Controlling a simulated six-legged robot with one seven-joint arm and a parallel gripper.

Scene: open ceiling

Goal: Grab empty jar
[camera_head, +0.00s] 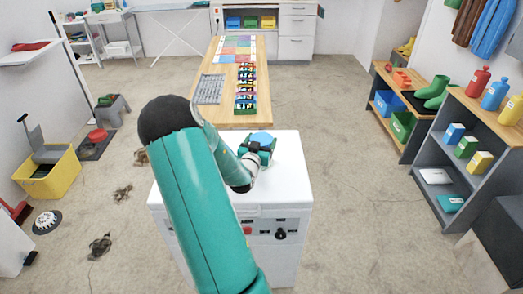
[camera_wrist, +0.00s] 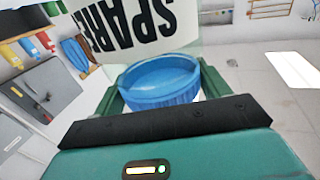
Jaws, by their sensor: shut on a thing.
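A jar with a round, ribbed blue lid (camera_wrist: 160,82) is between the green fingers of my gripper (camera_wrist: 162,95) in the wrist view. The fingers are shut on it, one at each side. In the head view the blue lid (camera_head: 262,138) shows at the end of my arm, in my gripper (camera_head: 258,148), over the white top of a cabinet (camera_head: 285,187). I cannot tell whether the jar touches that top. White material with black letters "SPARE" (camera_wrist: 120,22) shows behind the lid in the wrist view.
A wooden table (camera_head: 227,112) with a grey grid, coloured squares and a row of small items stands beyond the cabinet. Shelves (camera_head: 465,130) with bottles and boxes line the right. A yellow bin (camera_head: 50,178) is at the left.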

